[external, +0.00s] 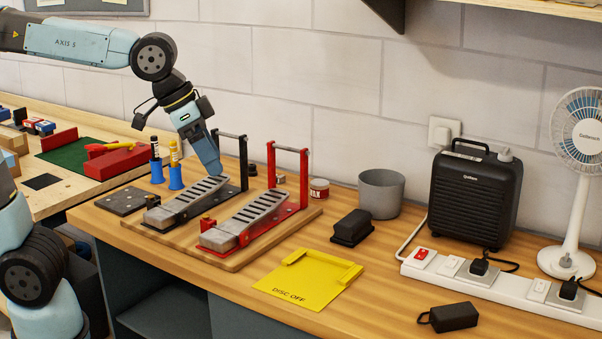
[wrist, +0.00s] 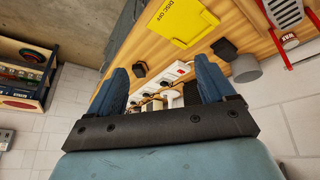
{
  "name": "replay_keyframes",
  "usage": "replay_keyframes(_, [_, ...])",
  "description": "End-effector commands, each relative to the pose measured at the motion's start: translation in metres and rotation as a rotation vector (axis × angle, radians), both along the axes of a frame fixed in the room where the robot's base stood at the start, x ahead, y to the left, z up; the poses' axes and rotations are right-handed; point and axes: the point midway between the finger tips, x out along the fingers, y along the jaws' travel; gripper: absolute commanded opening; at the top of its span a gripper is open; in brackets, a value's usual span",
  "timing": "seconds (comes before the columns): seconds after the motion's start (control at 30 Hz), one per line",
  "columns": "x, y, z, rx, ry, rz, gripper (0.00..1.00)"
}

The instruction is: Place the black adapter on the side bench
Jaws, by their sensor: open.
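A black adapter (external: 452,317), a small box with a short cord loop, lies on the main bench at the front right. It also shows in the wrist view (wrist: 140,69), beyond my fingers. The side bench (external: 68,196) is the light wooden top at the left, holding a green mat and red parts. My gripper (external: 214,168) is open and empty, above the pedal board at the back, far to the left of the adapter. In the wrist view, both blue fingers (wrist: 163,83) stand apart with nothing held between them.
A yellow "DISC OFF" tray (external: 309,279), black block (external: 351,227) and grey pot (external: 381,192) stand mid-bench. A white power strip (external: 507,287) with plugs runs behind the adapter, near a black speaker-like box (external: 475,196) and fan (external: 577,150). Upright pedal frames (external: 304,180) stand near my gripper.

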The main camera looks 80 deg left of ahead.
Motion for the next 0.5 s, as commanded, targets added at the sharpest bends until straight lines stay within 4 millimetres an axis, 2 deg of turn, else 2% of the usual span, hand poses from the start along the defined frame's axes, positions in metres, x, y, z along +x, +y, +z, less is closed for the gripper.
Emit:
replay_keyframes(0.03, [-0.019, 0.004, -0.001, 0.003, -0.008, 0.002, 0.83])
replay_keyframes(0.1, [-0.043, 0.008, -0.005, 0.01, -0.013, 0.0, 0.83])
replay_keyframes(0.3, [-0.106, 0.017, -0.023, 0.033, -0.029, 0.0, 0.83])
replay_keyframes(0.5, [-0.148, 0.021, -0.042, 0.055, -0.038, 0.0, 0.83])
